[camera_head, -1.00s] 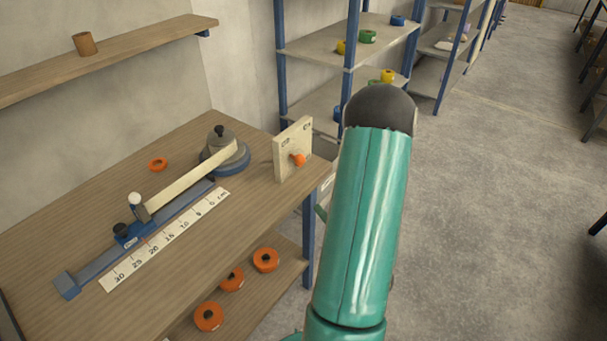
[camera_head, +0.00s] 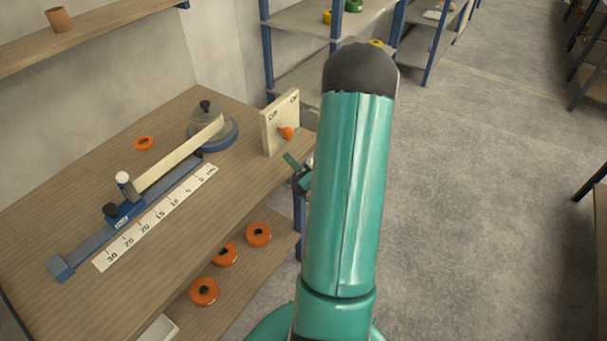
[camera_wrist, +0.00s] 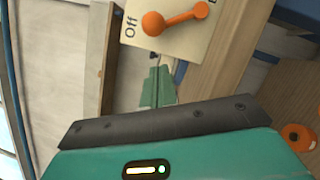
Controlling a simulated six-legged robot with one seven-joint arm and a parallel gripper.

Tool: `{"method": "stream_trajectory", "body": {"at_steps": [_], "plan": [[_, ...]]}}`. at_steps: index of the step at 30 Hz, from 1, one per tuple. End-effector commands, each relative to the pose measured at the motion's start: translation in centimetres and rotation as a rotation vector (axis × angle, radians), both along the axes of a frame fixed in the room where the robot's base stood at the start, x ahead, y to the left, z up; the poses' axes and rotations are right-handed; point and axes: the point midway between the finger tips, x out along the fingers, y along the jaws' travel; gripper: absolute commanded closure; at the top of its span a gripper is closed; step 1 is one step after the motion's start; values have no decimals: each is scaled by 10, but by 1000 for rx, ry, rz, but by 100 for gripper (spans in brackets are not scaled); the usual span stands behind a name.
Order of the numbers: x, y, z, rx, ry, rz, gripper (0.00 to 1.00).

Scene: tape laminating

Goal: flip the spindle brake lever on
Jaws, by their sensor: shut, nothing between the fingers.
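The spindle brake lever (camera_head: 286,133) is orange and mounted on a cream panel (camera_head: 269,140) at the right end of the workbench. In the wrist view the lever (camera_wrist: 178,18) shows at the top, its round knob beside the "Off" label. The other label is cut off there. My gripper (camera_wrist: 157,85) shows its green fingers shut and empty, just below the panel in that picture and apart from the lever. In the head view my gripper (camera_head: 292,161) shows partly beside the panel's lower right, the rest hidden behind my arm.
The bench (camera_head: 190,230) carries a blue spindle base (camera_head: 221,138) with tape drawn along a ruler (camera_head: 160,215), and an orange ring (camera_head: 144,143). Orange rolls (camera_head: 204,291) lie on the lower shelf. Shelving stands behind; the floor at right is open.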

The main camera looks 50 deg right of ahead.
Motion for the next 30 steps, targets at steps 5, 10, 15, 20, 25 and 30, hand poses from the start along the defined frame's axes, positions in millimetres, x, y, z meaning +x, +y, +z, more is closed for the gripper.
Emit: {"method": "stream_trajectory", "body": {"at_steps": [5,10,15,20,25,30], "plan": [[17,-20,12,-3,-3,-1,100],[24,-31,17,0,-1,0,100],[25,-33,18,1,1,0,100],[25,-32,17,1,1,0,100],[26,-32,18,4,0,0,100],[29,-33,19,19,1,1,100]]}}
